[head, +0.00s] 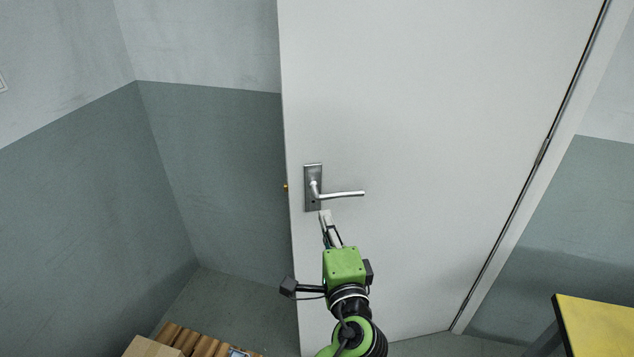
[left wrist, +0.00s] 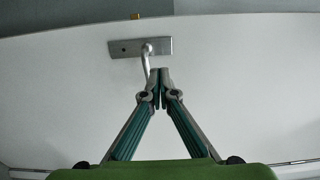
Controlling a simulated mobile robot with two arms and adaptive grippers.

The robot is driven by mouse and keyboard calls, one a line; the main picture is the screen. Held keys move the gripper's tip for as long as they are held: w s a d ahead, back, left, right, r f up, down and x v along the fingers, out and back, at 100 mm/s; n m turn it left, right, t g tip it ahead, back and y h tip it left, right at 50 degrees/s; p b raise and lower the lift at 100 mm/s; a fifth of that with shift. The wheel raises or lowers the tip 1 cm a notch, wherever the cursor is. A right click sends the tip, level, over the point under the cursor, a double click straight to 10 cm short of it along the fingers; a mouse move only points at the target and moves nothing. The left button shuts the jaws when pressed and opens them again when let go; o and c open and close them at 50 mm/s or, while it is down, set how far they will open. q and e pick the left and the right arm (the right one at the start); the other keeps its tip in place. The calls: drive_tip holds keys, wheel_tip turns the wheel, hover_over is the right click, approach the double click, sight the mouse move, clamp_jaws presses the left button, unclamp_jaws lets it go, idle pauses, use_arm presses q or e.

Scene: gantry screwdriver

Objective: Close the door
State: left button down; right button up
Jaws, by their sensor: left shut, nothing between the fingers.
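A white door (head: 420,120) stands open, with its hinge side at the right in the head view and its free edge at the left. A silver lever handle (head: 340,194) on a grey plate is mounted near the free edge. A brass latch (head: 285,187) sticks out of that edge. My left gripper (head: 325,216) is shut and empty just below the handle, close to the door face. In the left wrist view the shut fingertips (left wrist: 160,72) lie beside the handle (left wrist: 147,60); I cannot tell whether they touch it. My right gripper is not in view.
A yellow-topped table (head: 597,335) stands at the lower right. A cardboard box (head: 150,348) with brown rolls (head: 187,338) is at the lower left. Grey-green walls (head: 80,180) form a corner behind the door. Some floor (head: 235,300) is clear left of the door.

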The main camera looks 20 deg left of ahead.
sight(313, 172)
use_arm(q)
drive_tip(key=b+x, duration=0.1)
drive_tip(key=x, duration=1.2)
drive_tip(key=shift+w+a, duration=0.1)
drive_tip(key=shift+w+a+r, duration=0.1)
drive_tip(key=shift+w+a, duration=0.1)
drive_tip(key=shift+w, duration=0.3)
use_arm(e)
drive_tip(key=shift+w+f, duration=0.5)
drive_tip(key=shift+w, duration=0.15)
